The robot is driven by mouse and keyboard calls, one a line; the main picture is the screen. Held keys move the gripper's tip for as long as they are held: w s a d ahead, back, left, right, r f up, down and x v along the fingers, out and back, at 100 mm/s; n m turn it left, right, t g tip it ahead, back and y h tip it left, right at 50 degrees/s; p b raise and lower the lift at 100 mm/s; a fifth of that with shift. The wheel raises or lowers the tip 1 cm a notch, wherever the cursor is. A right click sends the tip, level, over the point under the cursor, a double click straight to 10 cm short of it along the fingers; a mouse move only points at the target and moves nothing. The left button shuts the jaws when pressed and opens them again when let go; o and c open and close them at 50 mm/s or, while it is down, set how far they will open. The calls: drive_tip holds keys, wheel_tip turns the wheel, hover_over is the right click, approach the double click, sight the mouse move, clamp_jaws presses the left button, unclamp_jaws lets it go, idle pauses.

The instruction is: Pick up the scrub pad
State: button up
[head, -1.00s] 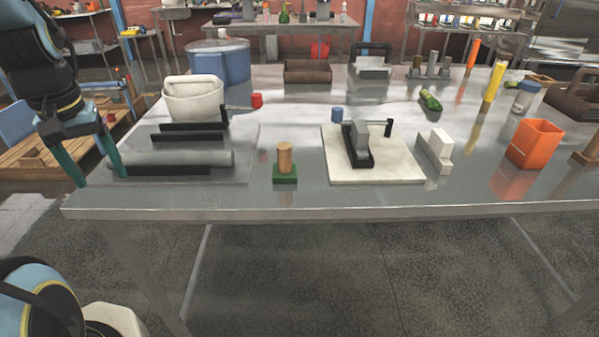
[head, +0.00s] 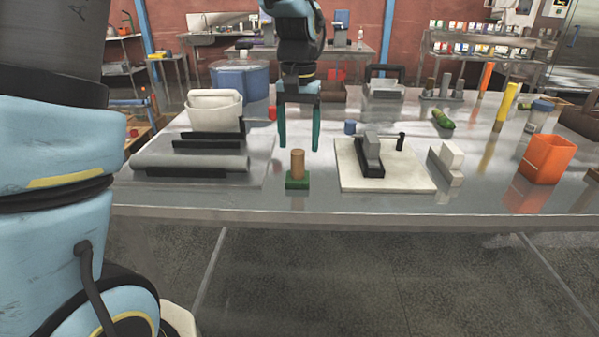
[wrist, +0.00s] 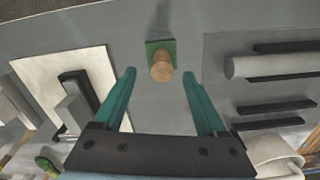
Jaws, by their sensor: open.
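The scrub pad (head: 297,184), a green square base with an upright round wooden handle, stands near the front edge of the metal table. My gripper (head: 299,147) is open and empty, fingers pointing down; in the head view its fingertips show just above and behind the handle. In the wrist view the scrub pad (wrist: 161,58) lies just beyond the fingertips of my gripper (wrist: 159,74), about midway between them. The fingers are not touching it.
A white board (head: 400,182) with a black and grey fixture lies right of the pad. A grey roller (head: 190,163) and white tub (head: 214,112) are on the left. An orange container (head: 547,160) stands far right. Bare table surrounds the pad.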

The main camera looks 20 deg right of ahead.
sight(297, 152)
drive_tip(key=shift+w+a+f+p, duration=0.1)
drive_tip(key=shift+f+p, duration=0.35)
drive_tip(key=shift+f, duration=0.9)
drive_tip(key=shift+w+f+p, duration=0.1)
drive_tip(key=shift+f+p, duration=0.3)
drive_tip(key=shift+f, duration=0.9)
clamp_jaws()
